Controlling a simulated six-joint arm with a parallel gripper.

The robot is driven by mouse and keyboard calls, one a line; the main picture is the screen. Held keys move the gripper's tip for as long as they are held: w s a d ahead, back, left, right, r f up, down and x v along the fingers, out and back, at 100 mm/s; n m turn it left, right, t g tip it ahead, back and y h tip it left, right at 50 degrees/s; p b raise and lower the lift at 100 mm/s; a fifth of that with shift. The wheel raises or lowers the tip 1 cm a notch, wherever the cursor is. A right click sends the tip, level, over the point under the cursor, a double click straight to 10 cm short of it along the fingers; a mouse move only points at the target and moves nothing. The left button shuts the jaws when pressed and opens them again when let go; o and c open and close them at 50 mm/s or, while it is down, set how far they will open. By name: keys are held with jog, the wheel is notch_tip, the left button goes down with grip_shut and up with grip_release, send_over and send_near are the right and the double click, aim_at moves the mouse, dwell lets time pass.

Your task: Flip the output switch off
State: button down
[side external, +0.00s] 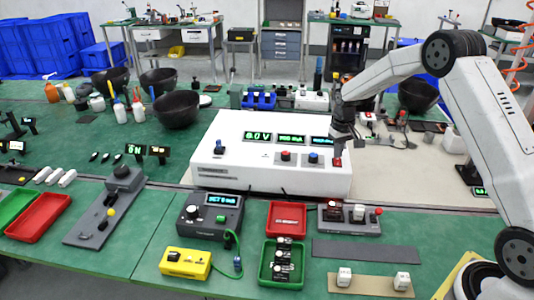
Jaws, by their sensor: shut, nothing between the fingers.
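The white power supply box (265,176) stands in the middle of the bench with green displays, one reading 0.0 V (257,135). Its sloping front carries a dark switch or knob (218,147) at the left, a red one (286,156), a blue one (313,158) and a small red switch (337,162) at the right end. I cannot read the labels, so which is the output switch is unclear. My gripper (338,150) points down, shut and empty, right above the small red switch; touching or just apart, I cannot tell.
In front stand a dark meter box (208,218), a yellow box (185,262), a red bin (286,219), a green bin (265,262) and a grey button panel (349,226). Dark bowls (176,109) and bottles stand behind. Bare bench (405,190) lies right of the supply.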

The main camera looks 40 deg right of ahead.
aim_at(337, 160)
jog(key=shift+f, duration=0.5)
dwell(0.4)
jog(key=shift+r, duration=3.55)
jog(key=shift+s+a, duration=0.1)
jog(key=shift+a, duration=0.1)
jog(key=s+a+n+t, duration=0.2)
jog(key=s+a+n, duration=0.1)
jog(key=s+a, duration=1.4)
jog(key=s, duration=0.5)
jog(key=shift+a+f+t, duration=0.3)
jog(key=shift+a+f, duration=0.05)
jog(key=shift+f, duration=0.05)
